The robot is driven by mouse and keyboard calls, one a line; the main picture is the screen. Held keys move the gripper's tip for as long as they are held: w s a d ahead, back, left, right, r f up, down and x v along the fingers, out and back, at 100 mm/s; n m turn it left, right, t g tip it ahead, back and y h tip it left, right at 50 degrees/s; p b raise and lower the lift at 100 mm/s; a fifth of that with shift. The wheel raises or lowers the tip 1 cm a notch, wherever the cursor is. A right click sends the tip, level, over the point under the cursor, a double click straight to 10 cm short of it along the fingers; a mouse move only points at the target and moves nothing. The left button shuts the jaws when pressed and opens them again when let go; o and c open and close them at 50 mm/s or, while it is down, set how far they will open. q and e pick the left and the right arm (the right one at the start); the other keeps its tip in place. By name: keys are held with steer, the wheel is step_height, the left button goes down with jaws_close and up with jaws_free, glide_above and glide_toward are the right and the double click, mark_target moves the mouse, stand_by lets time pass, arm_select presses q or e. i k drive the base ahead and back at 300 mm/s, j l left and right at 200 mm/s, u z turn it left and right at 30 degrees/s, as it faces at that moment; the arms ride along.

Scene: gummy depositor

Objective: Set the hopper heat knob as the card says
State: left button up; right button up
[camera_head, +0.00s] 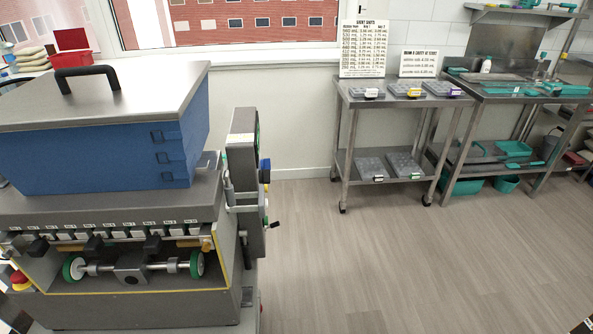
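The depositor machine fills the left, with a blue hopper (100,150) under a grey lid (110,95) with a black handle. A grey control box (241,150) stands upright at its right side, seen nearly edge-on. A blue-and-black knob (265,171) sticks out of its right face, with a dark handle (274,225) lower down. Its front face and any markings are hidden, so I cannot tell which knob is for heat or its setting. A large printed card (363,48) and a smaller one (418,63) stand on the trolley; their text is too small to read surely. Neither gripper is in view.
A steel trolley (400,101) with several moulds stands by the back wall. A steel table (520,99) with green trays and tools is right of it. A red stop button (19,279) is at the machine's front left. The wooden floor (400,260) right of the machine is clear.

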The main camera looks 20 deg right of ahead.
mark_target(264, 175)
steer(key=l, duration=0.95)
steer(key=i+l+u, duration=0.1)
steer(key=i, duration=0.25)
steer(key=l, duration=0.1)
